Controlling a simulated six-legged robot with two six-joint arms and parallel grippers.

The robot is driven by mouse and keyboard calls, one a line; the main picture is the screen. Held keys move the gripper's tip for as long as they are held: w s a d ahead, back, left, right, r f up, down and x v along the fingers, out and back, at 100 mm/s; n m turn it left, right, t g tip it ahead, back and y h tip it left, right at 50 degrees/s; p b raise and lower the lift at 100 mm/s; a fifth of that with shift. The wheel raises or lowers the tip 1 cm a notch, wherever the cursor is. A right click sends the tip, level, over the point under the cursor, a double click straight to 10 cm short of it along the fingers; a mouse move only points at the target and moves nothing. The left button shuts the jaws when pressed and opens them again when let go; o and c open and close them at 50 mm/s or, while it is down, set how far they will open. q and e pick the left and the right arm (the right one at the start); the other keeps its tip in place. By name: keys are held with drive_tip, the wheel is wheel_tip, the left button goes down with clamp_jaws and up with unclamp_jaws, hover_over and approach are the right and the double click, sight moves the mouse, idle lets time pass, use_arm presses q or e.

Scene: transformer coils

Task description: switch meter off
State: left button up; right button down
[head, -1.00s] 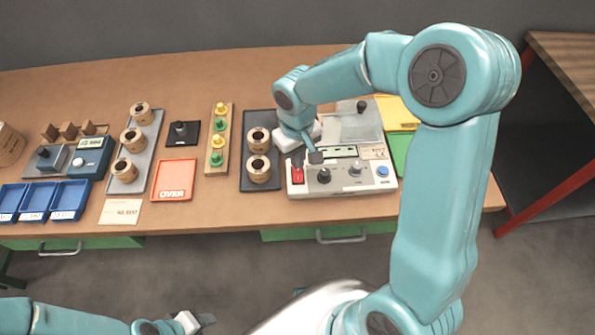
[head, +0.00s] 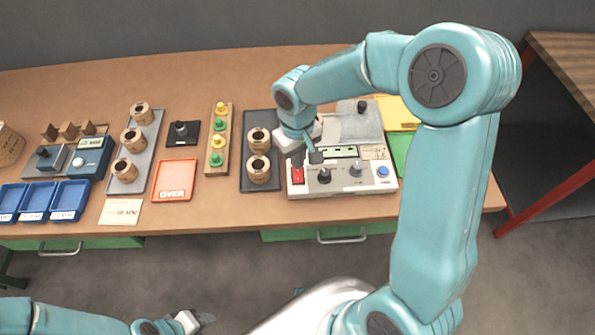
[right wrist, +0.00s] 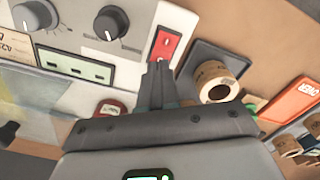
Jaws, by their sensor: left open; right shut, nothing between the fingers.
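The meter (head: 345,186) is a pale grey box with dark knobs, a blue button and a greenish display strip, at the right part of the bench. Its red rocker switch (head: 297,176) is at the front left corner of the panel. My right gripper (head: 315,157) is shut and empty, just above the panel behind the switch. In the right wrist view the shut fingers (right wrist: 158,78) point at the near end of the red switch (right wrist: 164,46); I cannot tell whether they touch it. My left gripper (head: 205,319) is open and empty, low in front of the bench.
Two coils (head: 258,170) stand on a dark tray (head: 250,125) just left of the meter. An orange OVER tray (head: 173,182) and blue bins (head: 36,198) lie further left. Yellow (head: 395,110) and green (head: 401,145) trays are beside the meter's right.

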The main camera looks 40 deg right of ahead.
drive_tip(key=shift+f+b, duration=0.8)
drive_tip(key=shift+f, duration=0.05)
idle(0.6)
drive_tip(key=shift+r+p, duration=2.6)
drive_tip(key=shift+r, duration=0.95)
drive_tip(key=shift+s, duration=0.1)
